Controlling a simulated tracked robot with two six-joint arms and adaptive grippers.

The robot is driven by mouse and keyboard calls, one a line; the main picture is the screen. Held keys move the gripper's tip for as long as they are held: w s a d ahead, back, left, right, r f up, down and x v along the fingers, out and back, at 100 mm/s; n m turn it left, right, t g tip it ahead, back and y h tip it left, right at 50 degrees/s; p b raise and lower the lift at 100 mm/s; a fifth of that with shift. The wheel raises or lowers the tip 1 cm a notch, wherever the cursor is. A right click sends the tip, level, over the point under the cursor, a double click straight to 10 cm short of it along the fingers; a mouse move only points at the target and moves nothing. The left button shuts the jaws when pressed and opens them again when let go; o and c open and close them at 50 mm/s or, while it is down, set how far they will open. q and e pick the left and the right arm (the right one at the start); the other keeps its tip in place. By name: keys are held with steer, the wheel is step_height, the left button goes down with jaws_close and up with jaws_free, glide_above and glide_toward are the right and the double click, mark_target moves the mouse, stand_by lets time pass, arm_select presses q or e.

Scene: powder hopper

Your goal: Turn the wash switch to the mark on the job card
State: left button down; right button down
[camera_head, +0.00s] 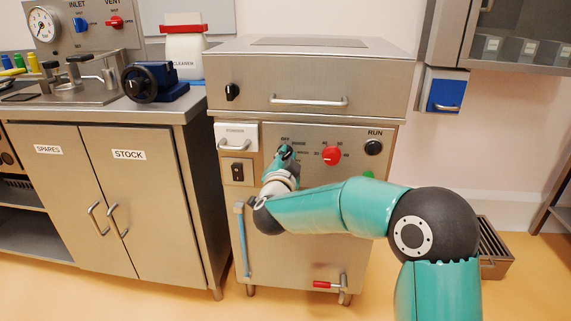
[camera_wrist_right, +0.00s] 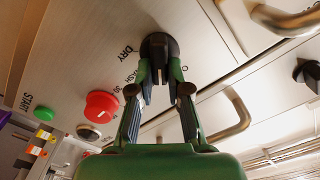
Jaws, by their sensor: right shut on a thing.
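The black wash switch (camera_wrist_right: 158,46) is a knob on the steel machine's front panel. The wrist view shows printed marks around it, including DRY and WASH. My right gripper (camera_wrist_right: 160,82) is shut on it, one finger on each side of its grip bar. In the head view the right gripper (camera_head: 286,153) reaches the panel and covers most of the switch and some marks. I cannot read which mark the switch points to. I cannot make out a job card in either view. My left gripper is not in view.
A green button (camera_wrist_right: 44,113) is near START. A bar handle (camera_head: 309,101) juts out above. A steel cabinet (camera_head: 120,185) stands left.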

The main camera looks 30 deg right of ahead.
steer(key=shift+f+m, duration=0.1)
steer(key=shift+m, duration=0.3)
steer(key=c, duration=1.1)
jaws_free()
steer(key=v, duration=1.2)
steer(key=shift+d, duration=0.15)
